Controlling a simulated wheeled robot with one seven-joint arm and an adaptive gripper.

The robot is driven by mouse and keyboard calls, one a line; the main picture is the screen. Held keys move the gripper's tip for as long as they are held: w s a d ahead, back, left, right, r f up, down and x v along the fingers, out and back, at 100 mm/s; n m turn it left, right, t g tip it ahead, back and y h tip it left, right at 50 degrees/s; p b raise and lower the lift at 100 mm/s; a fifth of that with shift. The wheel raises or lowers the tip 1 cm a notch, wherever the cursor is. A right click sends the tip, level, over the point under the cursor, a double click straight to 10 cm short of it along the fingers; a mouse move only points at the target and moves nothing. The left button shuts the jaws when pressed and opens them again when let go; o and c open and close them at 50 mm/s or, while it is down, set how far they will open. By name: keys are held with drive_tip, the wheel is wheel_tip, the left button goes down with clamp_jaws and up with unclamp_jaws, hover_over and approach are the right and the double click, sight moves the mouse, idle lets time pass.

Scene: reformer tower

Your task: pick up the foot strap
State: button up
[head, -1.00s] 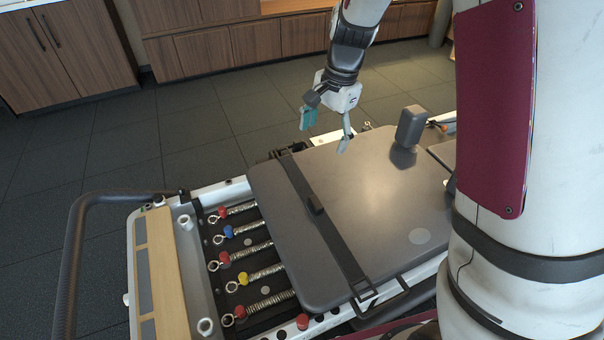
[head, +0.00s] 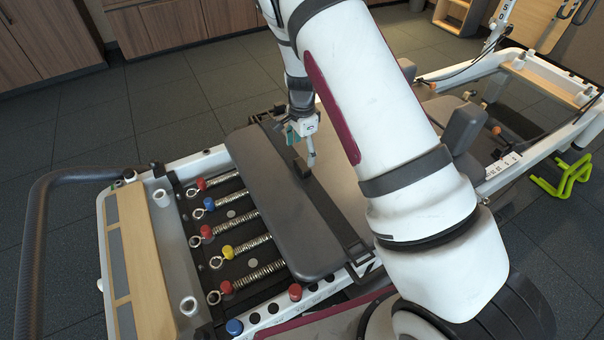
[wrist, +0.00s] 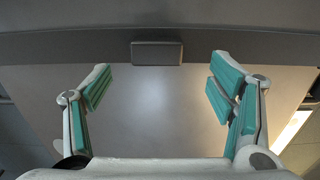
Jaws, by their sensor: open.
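The foot strap (head: 332,212) is a dark band lying across the grey padded carriage (head: 270,210), with a small dark block (head: 302,168) standing up at its middle. In the wrist view the strap (wrist: 60,46) runs across the top, with the block (wrist: 157,53) near the centre. My gripper (head: 302,149) is open and empty, its teal-padded fingers pointing down close to the block. In the wrist view the fingers (wrist: 160,78) spread to either side of the block, which lies just beyond the tips. Whether they touch the carriage I cannot tell.
Springs with coloured ends (head: 235,250) lie left of the carriage. A curved dark handrail (head: 35,225) stands at the far left. A shoulder rest (head: 463,128) stands to the right. My arm covers much of the carriage's right part. Open floor lies behind.

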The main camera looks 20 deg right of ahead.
sight(302, 164)
drive_tip(key=shift+s+f+b, duration=0.15)
drive_tip(key=shift+f+b, duration=1.35)
drive_tip(key=shift+f, duration=1.95)
drive_tip(key=c, duration=1.4)
drive_tip(key=shift+r, duration=0.15)
